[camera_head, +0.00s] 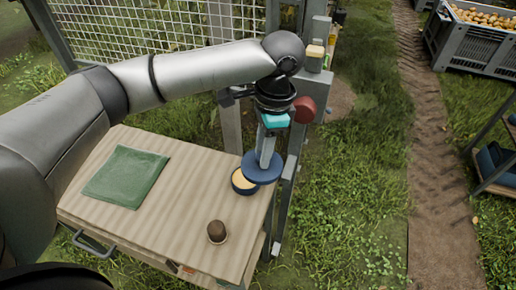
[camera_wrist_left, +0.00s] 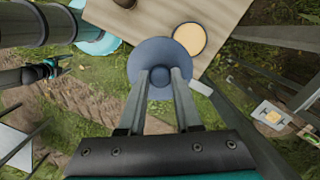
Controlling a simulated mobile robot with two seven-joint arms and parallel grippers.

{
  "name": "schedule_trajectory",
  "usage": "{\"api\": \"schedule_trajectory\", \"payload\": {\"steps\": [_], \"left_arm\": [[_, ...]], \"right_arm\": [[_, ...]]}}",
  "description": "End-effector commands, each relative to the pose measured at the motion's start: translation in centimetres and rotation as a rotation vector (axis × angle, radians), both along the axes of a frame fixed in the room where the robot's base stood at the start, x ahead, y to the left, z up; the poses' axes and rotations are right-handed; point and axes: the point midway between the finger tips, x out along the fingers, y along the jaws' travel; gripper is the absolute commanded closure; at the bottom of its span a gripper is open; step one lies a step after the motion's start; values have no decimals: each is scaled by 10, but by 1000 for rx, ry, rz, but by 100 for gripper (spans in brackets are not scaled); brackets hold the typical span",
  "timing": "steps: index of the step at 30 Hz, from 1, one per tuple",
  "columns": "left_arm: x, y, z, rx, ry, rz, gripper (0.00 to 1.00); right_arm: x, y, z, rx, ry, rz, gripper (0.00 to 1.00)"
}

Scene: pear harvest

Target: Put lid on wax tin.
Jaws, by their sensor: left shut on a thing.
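My left gripper (camera_head: 266,150) is shut on the knob of a round blue lid (camera_head: 261,169), which it holds roughly flat near the table's right edge. The wax tin (camera_head: 237,188) is a low, round, dark blue tin with pale yellow wax, standing on the table. The lid hides part of the tin in the head view and is off-centre from it. In the left wrist view the lid (camera_wrist_left: 152,52) lies beside the open tin (camera_wrist_left: 189,39), partly beyond the table edge. What looks like my right gripper (camera_wrist_left: 58,68) shows small there; its jaws are unclear.
A striped wooden table top (camera_head: 180,215) bears a folded green cloth (camera_head: 126,176) and a small brown round object (camera_head: 217,231). A grey post (camera_head: 285,195) stands close along the table's right edge. A crate of fruit (camera_head: 440,45) stands far right.

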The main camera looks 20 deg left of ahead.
Motion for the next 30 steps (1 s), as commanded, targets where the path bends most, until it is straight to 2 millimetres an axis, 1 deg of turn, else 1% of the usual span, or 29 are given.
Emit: {"api": "schedule_trajectory", "payload": {"steps": [1, 15, 24, 30], "left_arm": [[3, 0, 1, -1, 3, -64, 100], [31, 11, -13, -1, 3, -695, 100], [41, 24, -26, -1, 3, -1093, 100], [43, 35, -36, -3, 4, -1355, 100]], "right_arm": [[0, -1, 8, -1, 1, 1, 20], [-1, -4, 43, -5, 1, 2, 20], [-1, -4, 65, -6, 2, 1, 20], [-1, -4, 80, -6, 2, 0, 20]]}}
